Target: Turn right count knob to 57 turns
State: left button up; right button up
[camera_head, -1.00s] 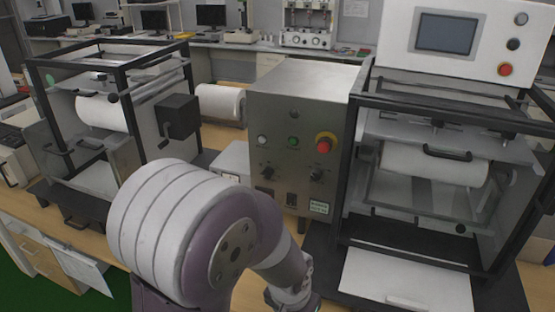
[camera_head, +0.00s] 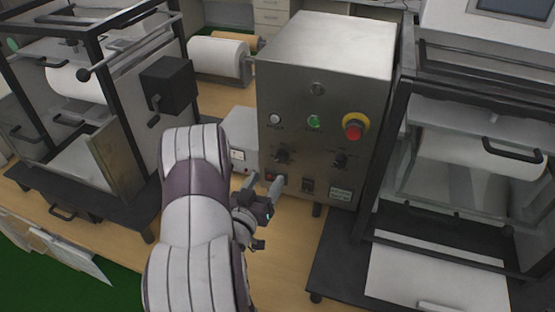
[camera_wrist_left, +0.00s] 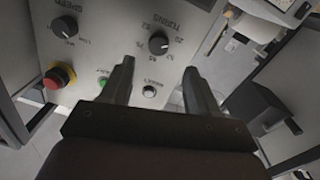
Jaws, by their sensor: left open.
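The steel control box (camera_head: 325,60) stands mid-bench. On its front are two black knobs, a left one (camera_head: 282,155) and a right one (camera_head: 340,160). In the left wrist view, which is upside down, the knob marked TURNS (camera_wrist_left: 158,42) has a number scale around it, and the knob marked SPEED (camera_wrist_left: 65,27) sits at the upper left. The TURNS knob is the left one in the head view. My left gripper (camera_head: 266,183) is open and empty in front of the panel, just below the TURNS knob; its fingers (camera_wrist_left: 158,68) appear apart from it. My right gripper is not in view.
Above the knobs are a red emergency button (camera_head: 355,127), a green button (camera_head: 314,122) and a white button (camera_head: 274,119). Black-framed machines stand left (camera_head: 85,160) and right (camera_head: 385,205). A small grey box (camera_head: 240,135) sits left of the control box.

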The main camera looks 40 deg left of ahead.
aim_at(279, 159)
pick_arm(q)
jog(key=p+x, duration=0.1)
jog(key=x, duration=0.7)
jog(key=shift+w, duration=0.1)
jog(key=c, duration=1)
